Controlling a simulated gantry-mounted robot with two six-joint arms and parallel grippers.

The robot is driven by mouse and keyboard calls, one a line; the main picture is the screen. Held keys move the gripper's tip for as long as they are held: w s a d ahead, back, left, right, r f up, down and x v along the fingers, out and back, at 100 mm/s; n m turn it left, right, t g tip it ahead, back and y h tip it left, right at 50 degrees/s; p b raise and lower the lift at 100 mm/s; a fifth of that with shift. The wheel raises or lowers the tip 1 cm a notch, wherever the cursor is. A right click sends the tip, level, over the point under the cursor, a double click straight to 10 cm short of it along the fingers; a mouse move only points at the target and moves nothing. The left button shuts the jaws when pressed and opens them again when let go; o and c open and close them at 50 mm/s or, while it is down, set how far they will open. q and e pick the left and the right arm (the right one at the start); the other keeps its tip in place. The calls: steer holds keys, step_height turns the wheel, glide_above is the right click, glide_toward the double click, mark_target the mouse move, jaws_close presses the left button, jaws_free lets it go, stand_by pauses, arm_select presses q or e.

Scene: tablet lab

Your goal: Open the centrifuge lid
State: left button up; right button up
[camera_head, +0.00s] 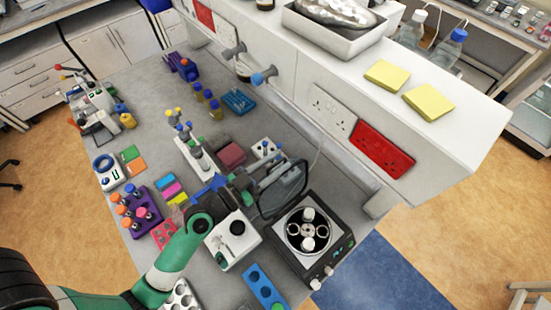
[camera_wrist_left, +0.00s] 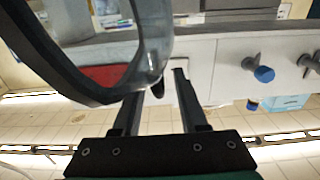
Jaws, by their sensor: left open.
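The centrifuge (camera_head: 322,257) is a dark box at the right front of the bench. Its rotor (camera_head: 308,230) shows uncovered, with white-capped tubes in it. The lid (camera_head: 283,190), a dark ring with a clear window, stands raised and tilted on the left side of the rotor. My left gripper (camera_head: 262,172) is open beside the lid's upper left edge. In the left wrist view the lid (camera_wrist_left: 100,92) fills the upper left, and a small dark tab on its rim lies between the open fingers of the gripper (camera_wrist_left: 158,85). I cannot tell whether they touch. My right gripper is not in view.
A white device (camera_head: 232,240) sits left of the centrifuge, and a blue rack (camera_head: 264,287) in front. A pipette stand (camera_head: 200,155) is behind my left arm. The white shelf wall with a red socket (camera_head: 383,150) rises behind the centrifuge. Bare bench lies toward the back left.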

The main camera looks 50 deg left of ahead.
arm_select(q)
steer(key=shift+c, duration=0.3)
jaws_close()
stand_by(1.2)
